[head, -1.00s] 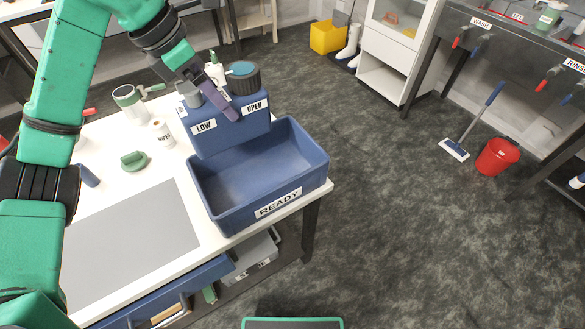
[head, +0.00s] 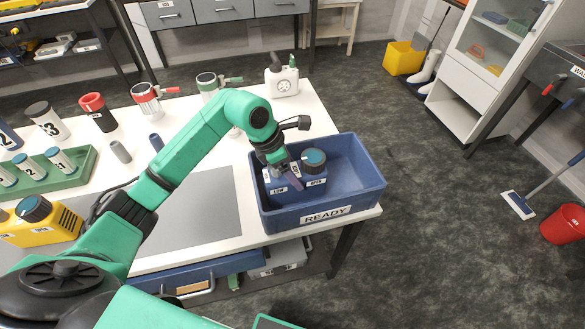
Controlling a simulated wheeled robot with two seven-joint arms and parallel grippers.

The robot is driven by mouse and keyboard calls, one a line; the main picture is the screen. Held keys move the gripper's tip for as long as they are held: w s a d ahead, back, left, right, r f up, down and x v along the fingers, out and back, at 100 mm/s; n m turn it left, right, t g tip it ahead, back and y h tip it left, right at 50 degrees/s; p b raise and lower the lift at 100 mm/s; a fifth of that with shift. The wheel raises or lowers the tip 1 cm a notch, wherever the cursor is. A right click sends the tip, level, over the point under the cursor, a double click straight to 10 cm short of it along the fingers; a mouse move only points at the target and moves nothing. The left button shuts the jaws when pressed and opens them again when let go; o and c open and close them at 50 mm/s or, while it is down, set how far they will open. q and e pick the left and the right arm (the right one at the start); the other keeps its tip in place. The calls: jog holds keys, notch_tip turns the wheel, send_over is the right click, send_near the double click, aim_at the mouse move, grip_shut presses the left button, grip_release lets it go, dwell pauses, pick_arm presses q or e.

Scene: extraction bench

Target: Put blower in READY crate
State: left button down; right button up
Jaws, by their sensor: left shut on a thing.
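The blue blower (head: 300,193), with LOW and OPEN labels and a dark knob with a teal top, is inside the left part of the blue READY crate (head: 366,199). Its lower part is hidden behind the crate's front wall, so I cannot tell whether it rests on the floor. My left gripper (head: 293,179) reaches in from the left and is shut on the blower at its top. The crate stands at the right end of the white table. My right gripper is not in view.
A white unit with a round grille (head: 282,80) stands behind the crate. A yellow unit (head: 45,228), a green rack (head: 45,170) and several canisters occupy the table's left part. A grey mat (head: 205,205) lies left of the crate. The crate's right part is empty.

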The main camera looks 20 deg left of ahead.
pick_arm(q)
jog(key=shift+d+f, duration=0.1)
jog(key=shift+f, duration=0.05)
grip_release()
jog(key=shift+r, duration=0.4)
jog(key=b+v, duration=0.1)
jog(key=v, duration=1)
jog(key=shift+s+a+r, duration=0.2)
jog(key=shift+a+r, duration=0.1)
jog(key=shift+f, duration=0.1)
